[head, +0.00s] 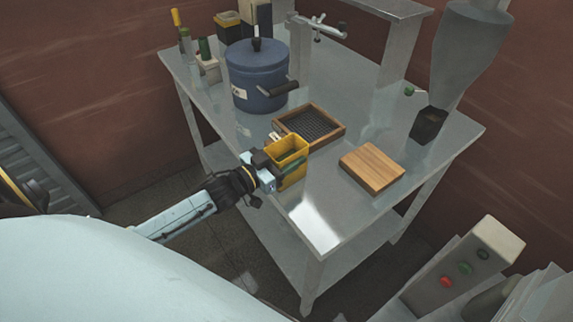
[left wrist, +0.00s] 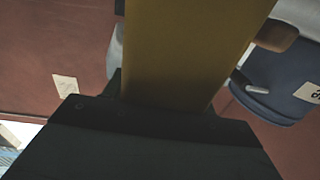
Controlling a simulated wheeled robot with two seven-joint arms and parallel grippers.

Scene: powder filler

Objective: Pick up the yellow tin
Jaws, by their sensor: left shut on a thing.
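The yellow tin (head: 290,147) is an open-topped square container with a green patch on its side, at the table's near left edge in the head view. My left gripper (head: 271,172) is shut on the tin from the left side. In the left wrist view the tin's yellow wall (left wrist: 185,50) fills the middle, right up against the dark gripper body (left wrist: 140,140). I cannot tell whether the tin touches the tabletop. The tin's inside looks dark. My right gripper is not in view.
A wooden-framed mesh tray (head: 335,137) lies just behind the tin. A blue lidded pot (head: 255,80) stands farther back. The front tabletop (head: 318,215) is clear.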

